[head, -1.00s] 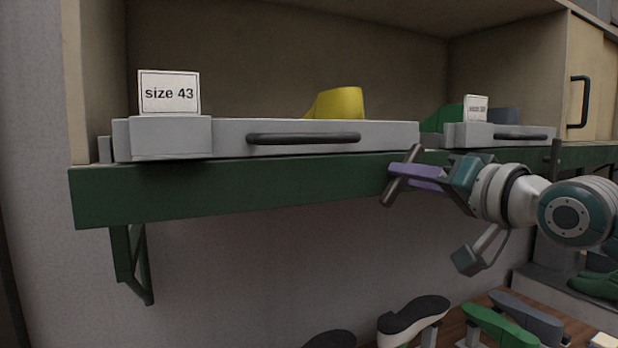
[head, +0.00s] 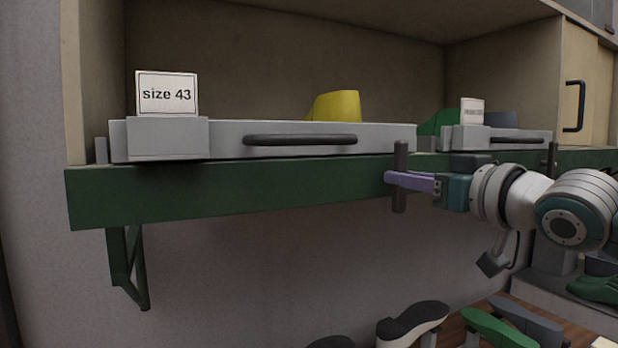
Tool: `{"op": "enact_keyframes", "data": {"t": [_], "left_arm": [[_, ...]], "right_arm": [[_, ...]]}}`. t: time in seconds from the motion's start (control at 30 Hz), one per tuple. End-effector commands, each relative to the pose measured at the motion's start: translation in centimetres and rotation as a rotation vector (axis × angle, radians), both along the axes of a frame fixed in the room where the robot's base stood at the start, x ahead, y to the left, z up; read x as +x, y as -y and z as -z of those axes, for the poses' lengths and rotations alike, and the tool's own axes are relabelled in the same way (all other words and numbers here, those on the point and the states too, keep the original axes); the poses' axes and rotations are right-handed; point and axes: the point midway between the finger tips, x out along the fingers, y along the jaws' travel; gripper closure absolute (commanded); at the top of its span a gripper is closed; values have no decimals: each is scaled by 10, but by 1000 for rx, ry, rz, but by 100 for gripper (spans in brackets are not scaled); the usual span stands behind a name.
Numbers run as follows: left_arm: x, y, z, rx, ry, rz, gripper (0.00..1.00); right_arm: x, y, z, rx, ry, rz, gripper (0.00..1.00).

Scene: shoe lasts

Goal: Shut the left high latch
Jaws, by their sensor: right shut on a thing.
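The left high latch (head: 399,200) is a dark bar on the green shelf edge, below the right end of the left grey tray (head: 225,140). It stands upright, and its top end overlaps the lower front of that tray. My right gripper (head: 396,179), with purple fingers, comes from the right and is shut on the middle of the bar. The fingers hide that middle part. My left gripper is not in view.
The left tray has a dark handle (head: 300,140), a "size 43" card (head: 167,93) and a yellow last (head: 338,105). A second tray (head: 500,138) and another upright dark bar (head: 553,160) are at the right. Several lasts lie below.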

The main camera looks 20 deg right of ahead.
Motion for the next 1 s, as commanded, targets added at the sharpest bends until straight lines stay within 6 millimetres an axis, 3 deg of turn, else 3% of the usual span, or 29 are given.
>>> {"op": "enact_keyframes", "data": {"t": [0.5,0.53,0.7,0.77,1.0], "left_arm": [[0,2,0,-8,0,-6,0],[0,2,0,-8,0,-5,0],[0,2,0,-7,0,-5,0],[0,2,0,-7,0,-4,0],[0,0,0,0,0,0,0]], "right_arm": [[0,0,0,-20,2,0,100],[0,0,0,-20,2,0,73],[0,0,0,-19,1,0,54],[0,0,0,-18,1,0,47],[0,0,0,-17,1,0,46]]}}
